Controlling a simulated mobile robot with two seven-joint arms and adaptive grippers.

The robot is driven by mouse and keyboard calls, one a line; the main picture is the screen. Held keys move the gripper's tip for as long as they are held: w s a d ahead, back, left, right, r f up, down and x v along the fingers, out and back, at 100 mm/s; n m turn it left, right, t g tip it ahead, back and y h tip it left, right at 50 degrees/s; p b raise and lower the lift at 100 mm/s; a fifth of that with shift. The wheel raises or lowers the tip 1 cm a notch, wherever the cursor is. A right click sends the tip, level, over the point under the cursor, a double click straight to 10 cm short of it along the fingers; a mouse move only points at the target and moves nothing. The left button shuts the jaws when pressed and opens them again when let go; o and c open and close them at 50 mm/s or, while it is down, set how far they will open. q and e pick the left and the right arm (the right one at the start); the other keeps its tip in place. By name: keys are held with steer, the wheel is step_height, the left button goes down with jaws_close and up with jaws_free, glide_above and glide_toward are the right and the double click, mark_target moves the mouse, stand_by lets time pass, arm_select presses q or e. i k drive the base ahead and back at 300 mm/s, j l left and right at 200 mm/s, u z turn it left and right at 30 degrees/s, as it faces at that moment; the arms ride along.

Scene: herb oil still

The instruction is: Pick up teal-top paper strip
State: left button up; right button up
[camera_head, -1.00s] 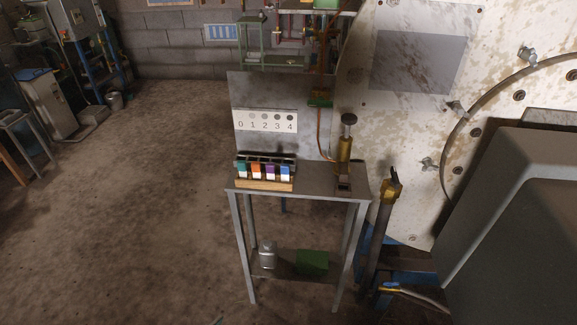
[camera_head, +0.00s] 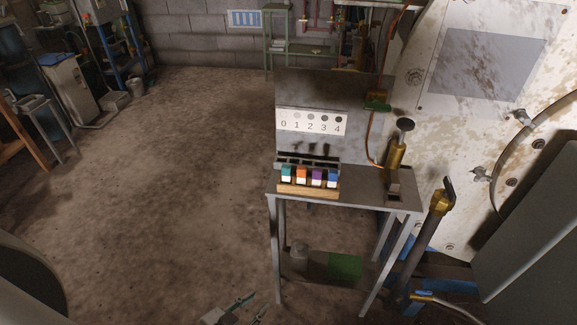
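The teal-top paper strip (camera_head: 287,175) stands at the left end of a row of strips in a wooden holder (camera_head: 308,190). Its top is teal and its lower part is white. The holder is on a small grey metal table (camera_head: 360,188). My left gripper (camera_head: 257,303) is only partly in view at the bottom edge, with its thin fingers apart and nothing seen between them. It is low in the picture, left of the table legs and well apart from the strip. My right gripper is not in view.
Orange (camera_head: 301,175), purple (camera_head: 317,178) and blue (camera_head: 332,179) strips stand beside the teal one. A numbered grey-dot chart (camera_head: 311,122) is on the panel behind. A brass cylinder (camera_head: 396,154) stands at the table's right. Open floor (camera_head: 170,190) lies to the left.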

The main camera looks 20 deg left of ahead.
mark_target(286, 169)
steer(key=i+j+z, duration=0.1)
steer(key=j+z, duration=0.35)
steer(key=j, duration=0.5)
steer(key=j+z, duration=0.4)
steer(key=j, duration=0.55)
steer(key=j+z, duration=0.5)
steer(key=j, duration=0.4)
steer(key=i+j+z, duration=0.1)
steer(key=j+z, duration=0.15)
steer(key=j, duration=0.2)
steer(key=i+j+z, duration=0.2)
steer(key=j, duration=0.3)
steer(key=k, duration=0.1)
